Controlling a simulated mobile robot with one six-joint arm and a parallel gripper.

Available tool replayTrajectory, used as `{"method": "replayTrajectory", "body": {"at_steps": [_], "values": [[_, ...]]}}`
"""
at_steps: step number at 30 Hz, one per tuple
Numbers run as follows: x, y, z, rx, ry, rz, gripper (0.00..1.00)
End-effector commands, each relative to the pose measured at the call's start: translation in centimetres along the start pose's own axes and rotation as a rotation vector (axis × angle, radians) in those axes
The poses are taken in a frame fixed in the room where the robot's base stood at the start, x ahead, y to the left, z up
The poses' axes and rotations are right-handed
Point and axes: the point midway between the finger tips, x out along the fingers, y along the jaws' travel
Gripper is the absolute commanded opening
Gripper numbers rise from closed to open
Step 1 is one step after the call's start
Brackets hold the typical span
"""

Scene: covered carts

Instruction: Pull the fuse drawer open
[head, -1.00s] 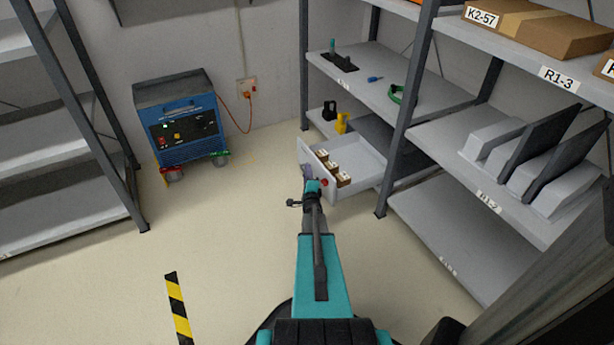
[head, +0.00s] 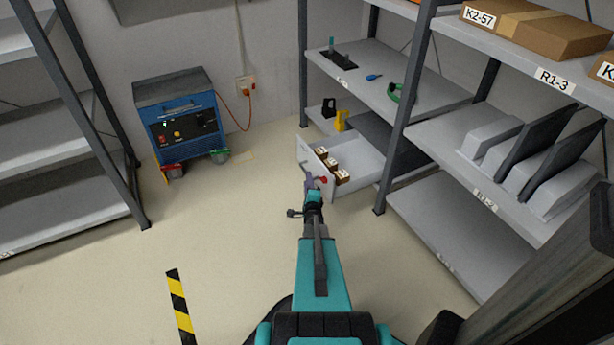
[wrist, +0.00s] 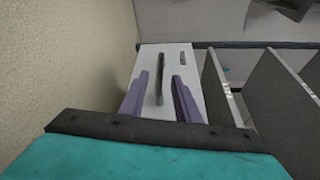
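The drawer (head: 369,158) is pulled out from the lower part of the shelf rack, and its inside shows in the head view. Several small brown boxes with pale labels (head: 331,166) stand in it behind its front. In the wrist view the pale drawer front (wrist: 183,82) faces me, with a dark bar handle (wrist: 160,78) on it. My gripper (wrist: 162,90) is open, with one purple finger on each side of the handle and a gap to both. In the head view my gripper (head: 311,180) is just in front of the drawer front.
Shelves (head: 450,140) with boxes and grey bins stand at the right. A blue cart (head: 185,120) stands by the back wall, with an orange cable to a wall socket. Another rack (head: 60,130) is at the left. The floor (head: 220,240) between is clear.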

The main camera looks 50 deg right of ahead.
Motion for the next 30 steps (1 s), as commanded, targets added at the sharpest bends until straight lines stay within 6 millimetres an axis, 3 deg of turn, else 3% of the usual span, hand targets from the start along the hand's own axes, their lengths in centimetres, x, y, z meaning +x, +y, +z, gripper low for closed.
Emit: {"method": "replayTrajectory", "body": {"at_steps": [9,15,30], "values": [[-4.7,-0.2,0.0,0.0,0.001,0.001,0.29],[-6.5,-0.1,0.0,0.0,0.001,0.001,0.29],[-6.9,0.0,0.0,0.0,0.0,0.0,0.29]]}}
